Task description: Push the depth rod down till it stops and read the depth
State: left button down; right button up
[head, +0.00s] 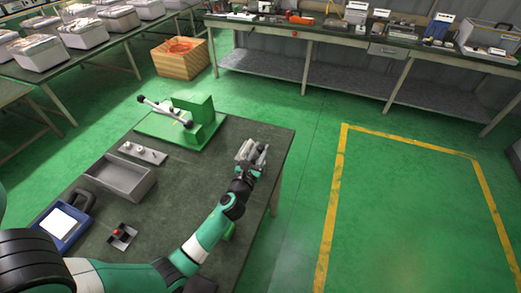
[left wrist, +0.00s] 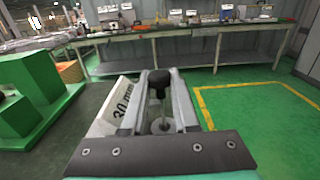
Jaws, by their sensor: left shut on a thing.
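My left gripper (head: 252,155) is over the far right part of the dark worktable, and its fingers also show in the left wrist view (left wrist: 160,100). Between the fingers stands the depth rod, with a black knob (left wrist: 159,77) on a thin metal stem and a round grey part below. The fingers are shut on the depth rod. A pale block with a "30 mm" label (left wrist: 122,106) sits just left of the fingers, tilted in the picture. The rod's lower end and any depth reading are hidden. My right gripper is not in view.
A green fixture (head: 195,115) with a bar stands at the table's back. Yellow-lined floor is clear at right.

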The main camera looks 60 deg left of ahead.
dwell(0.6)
pick_arm(q)
notch_tip(320, 180, down, 4)
jog(key=b, duration=0.3)
jog(key=shift+r, duration=0.15)
jog(key=c, duration=1)
grip_release()
jog(key=o, duration=0.3)
jog(key=shift+d, duration=0.1)
jog(key=shift+r, duration=0.1)
jog(key=shift+r, duration=0.1)
